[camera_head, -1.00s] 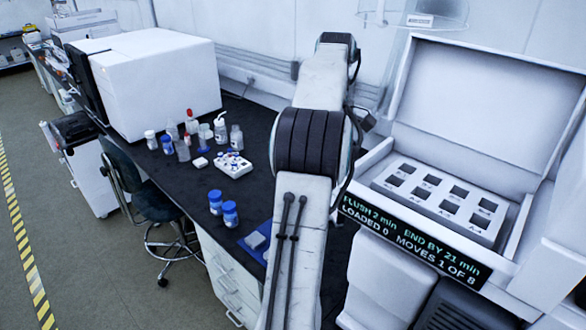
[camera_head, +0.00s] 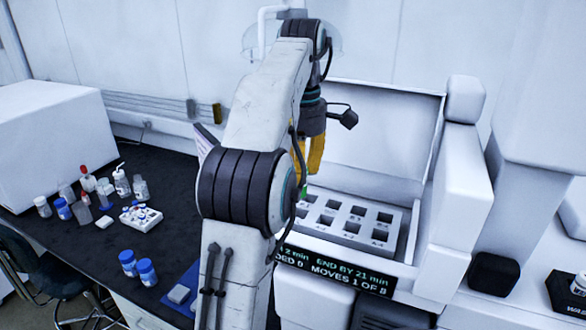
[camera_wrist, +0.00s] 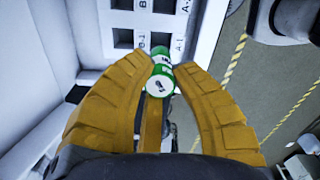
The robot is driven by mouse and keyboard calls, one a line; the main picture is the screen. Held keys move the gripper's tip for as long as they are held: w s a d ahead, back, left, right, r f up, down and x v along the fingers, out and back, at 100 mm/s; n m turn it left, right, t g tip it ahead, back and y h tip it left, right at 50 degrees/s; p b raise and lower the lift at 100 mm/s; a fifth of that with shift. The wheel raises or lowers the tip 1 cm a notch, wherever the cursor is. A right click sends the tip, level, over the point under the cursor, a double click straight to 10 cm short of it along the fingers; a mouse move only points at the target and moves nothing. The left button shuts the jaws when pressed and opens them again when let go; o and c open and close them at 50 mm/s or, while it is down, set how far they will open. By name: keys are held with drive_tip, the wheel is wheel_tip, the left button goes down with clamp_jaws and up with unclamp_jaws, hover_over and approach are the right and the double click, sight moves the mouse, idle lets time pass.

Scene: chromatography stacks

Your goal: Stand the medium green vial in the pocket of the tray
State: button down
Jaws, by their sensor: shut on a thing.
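The green vial (camera_wrist: 163,68) shows in the wrist view with a round white end carrying a dark mark facing the camera. My gripper (camera_wrist: 162,76) has its two yellow fingers shut on it. In the head view only a bit of green (camera_head: 304,192) shows under the yellow fingers (camera_head: 306,165), which are partly behind my arm. The white tray (camera_head: 366,223) has two rows of square pockets and sits in the open white case. In the wrist view the vial overlaps the tray (camera_wrist: 146,22) near the A-1 and B-1 labels. Its height above the tray is unclear.
The case's raised lid (camera_head: 385,140) stands behind the tray, with a white housing (camera_head: 455,200) at its right. A display (camera_head: 335,272) is at the case's front. A white rack (camera_head: 141,216), blue-capped bottles (camera_head: 147,272) and several other bottles stand on the dark bench at left.

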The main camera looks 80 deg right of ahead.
sight(300, 196)
drive_tip(key=shift+f, duration=1.7)
drive_tip(key=shift+f+b, duration=0.3)
drive_tip(key=shift+f, duration=0.15)
drive_tip(key=shift+f+b, duration=0.6)
drive_tip(key=shift+f, duration=0.15)
drive_tip(key=shift+f+b, duration=0.5)
drive_tip(key=shift+f, duration=0.3)
drive_tip(key=c, duration=0.5)
unclamp_jaws()
drive_tip(key=shift+c, duration=0.2)
